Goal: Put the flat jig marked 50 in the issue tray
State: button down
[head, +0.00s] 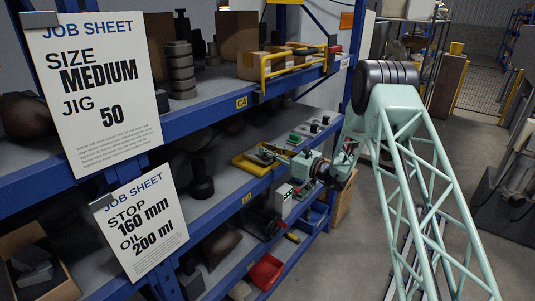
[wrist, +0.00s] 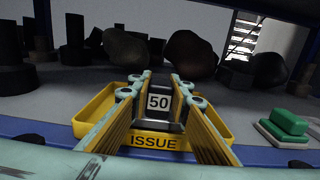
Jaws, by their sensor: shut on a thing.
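The jig marked 50 (wrist: 159,102) sits between the two fingers of my gripper (wrist: 161,82) in the wrist view, with its white number plate facing me. My gripper is shut on it. The yellow issue tray (wrist: 224,118) spreads on both sides of the fingers, and its front wall reads ISSUE. The jig is over or within the tray; whether it touches the tray floor is hidden by the fingers. In the head view the yellow tray (head: 246,165) is on the middle shelf, with my gripper (head: 283,160) reaching over its right side.
Green blocks on a pale plate (wrist: 286,128) stand right of the tray. Dark rounded lumps (wrist: 190,55) and dark cylinders lie behind it. The blue shelf edge (wrist: 262,156) runs in front. Job sheets (head: 97,80) hang at the left; one reads MEDIUM, jig 50.

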jog(key=shift+f, duration=0.85)
jog(key=shift+f, duration=0.1)
jog(key=c, duration=2.4)
grip_release()
jog(key=shift+d, duration=0.1)
jog(key=b+v, duration=0.1)
jog(key=v, duration=1)
jog(key=shift+s+d+b, duration=0.25)
jog(key=shift+d+b, duration=0.1)
